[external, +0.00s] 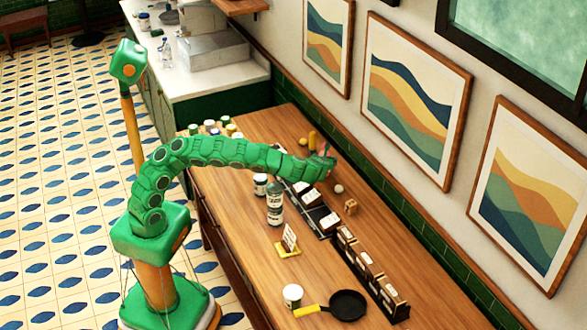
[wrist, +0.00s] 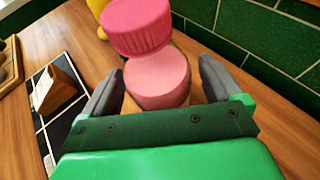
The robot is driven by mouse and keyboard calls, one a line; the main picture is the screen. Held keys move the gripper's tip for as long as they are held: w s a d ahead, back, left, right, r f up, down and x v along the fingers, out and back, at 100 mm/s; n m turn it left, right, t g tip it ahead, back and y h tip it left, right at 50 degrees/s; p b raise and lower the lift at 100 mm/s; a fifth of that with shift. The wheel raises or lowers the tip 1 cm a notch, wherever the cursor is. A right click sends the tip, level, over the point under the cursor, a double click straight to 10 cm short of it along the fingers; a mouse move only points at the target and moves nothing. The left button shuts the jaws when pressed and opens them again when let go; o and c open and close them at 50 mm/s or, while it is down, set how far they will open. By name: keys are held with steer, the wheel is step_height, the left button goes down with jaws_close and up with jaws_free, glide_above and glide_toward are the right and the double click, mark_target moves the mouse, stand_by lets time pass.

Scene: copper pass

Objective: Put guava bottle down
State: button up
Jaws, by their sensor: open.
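A pink bottle with a darker pink ribbed cap, which I take to be the guava bottle (wrist: 160,82), is between the fingers of my gripper (wrist: 161,68) in the wrist view. The fingers are apart, one on each side of it; I cannot tell whether either touches it. Its base is hidden by my gripper. In the external view my gripper (external: 325,162) is over the far part of the wooden table, near the wall, and only a small bit of pink shows there.
A black divided tray (external: 322,218) with cards runs along the wooden table (external: 245,240). A labelled bottle (external: 275,205), white cup (external: 292,294) and black pan (external: 347,305) stand nearer. A yellow item (external: 312,139) is beyond my gripper. Green tiles (wrist: 265,40) line the wall.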

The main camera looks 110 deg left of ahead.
steer(key=shift+r, duration=0.15)
steer(key=v, duration=1.2)
